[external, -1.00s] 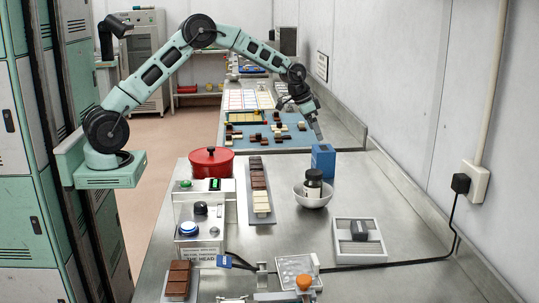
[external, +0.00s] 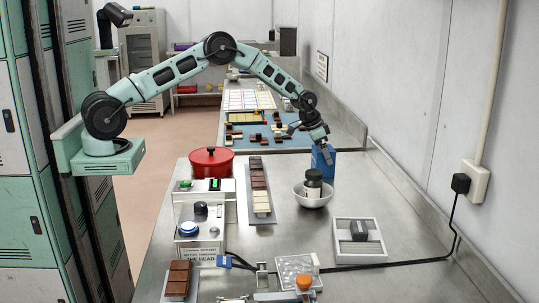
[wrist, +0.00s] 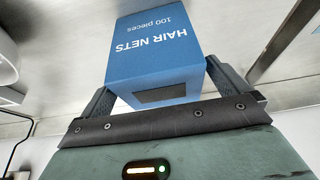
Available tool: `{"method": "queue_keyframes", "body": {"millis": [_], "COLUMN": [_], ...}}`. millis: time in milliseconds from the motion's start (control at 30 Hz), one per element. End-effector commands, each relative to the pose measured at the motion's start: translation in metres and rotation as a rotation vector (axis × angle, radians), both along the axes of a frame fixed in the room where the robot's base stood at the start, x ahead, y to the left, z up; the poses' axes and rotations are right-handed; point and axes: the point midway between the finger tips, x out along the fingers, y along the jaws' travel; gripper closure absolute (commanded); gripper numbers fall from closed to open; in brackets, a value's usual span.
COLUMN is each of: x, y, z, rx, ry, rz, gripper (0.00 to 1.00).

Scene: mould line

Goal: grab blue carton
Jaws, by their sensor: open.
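The blue carton (external: 323,161) stands on the metal bench, behind the white bowl. In the wrist view the blue carton (wrist: 157,60) reads "HAIR NETS 100 pieces" and has a dark rectangular patch on its lower part. My gripper (external: 322,146) is at the carton, covering its upper part in the external view. In the wrist view my gripper (wrist: 160,88) is open, with one finger at the left side of the carton and one at the right. I cannot tell whether the fingers touch it.
A white bowl (external: 312,199) with a dark-lidded jar (external: 313,179) stands just in front of the carton. A red pot (external: 211,161) and a tray of chocolate bars (external: 246,205) lie to the left. A grey-framed tray (external: 360,253) sits at front right.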

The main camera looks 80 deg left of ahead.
Motion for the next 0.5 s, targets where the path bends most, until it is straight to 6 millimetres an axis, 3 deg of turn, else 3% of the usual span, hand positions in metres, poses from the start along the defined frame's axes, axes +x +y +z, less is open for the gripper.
{"method": "queue_keyframes", "body": {"millis": [100, 300, 500], "x": [-0.0001, -0.0001, 0.0001], "y": [0.0001, 0.0001, 0.0003], "z": [-0.0001, 0.0001, 0.0008], "rx": [0.000, 0.000, 0.000], "ry": [0.000, 0.000, -0.001], "rz": [0.000, 0.000, 0.000], "gripper": [0.00, 0.49, 0.49]}}
